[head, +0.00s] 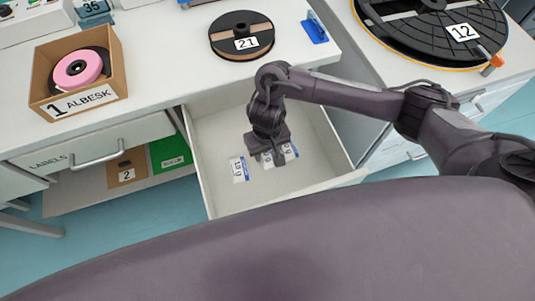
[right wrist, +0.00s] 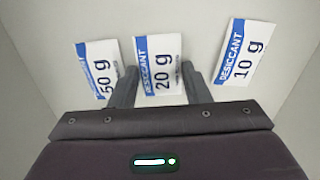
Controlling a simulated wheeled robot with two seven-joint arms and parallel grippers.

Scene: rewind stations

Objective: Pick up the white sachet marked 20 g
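The white sachet marked 20 g (right wrist: 158,68), with a blue DESICCANT band, is in the middle of three sachets in the right wrist view. My right gripper (right wrist: 159,72) is over it with its fingers apart, one beside each long edge; I see no clear grip. The 50 g sachet (right wrist: 100,68) is on the left, partly behind one finger. In the head view my right gripper (head: 269,160) reaches down into the open drawer (head: 208,185) and partly hides the sachets. My left gripper is not in view.
The drawer walls surround the gripper; its floor is otherwise bare. On the counter above are a reel marked 21 (head: 241,22), a blue object (head: 315,29) and an ALBESK box (head: 110,70) with a pink roll. A large reel marked 12 (head: 485,50) is at right.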

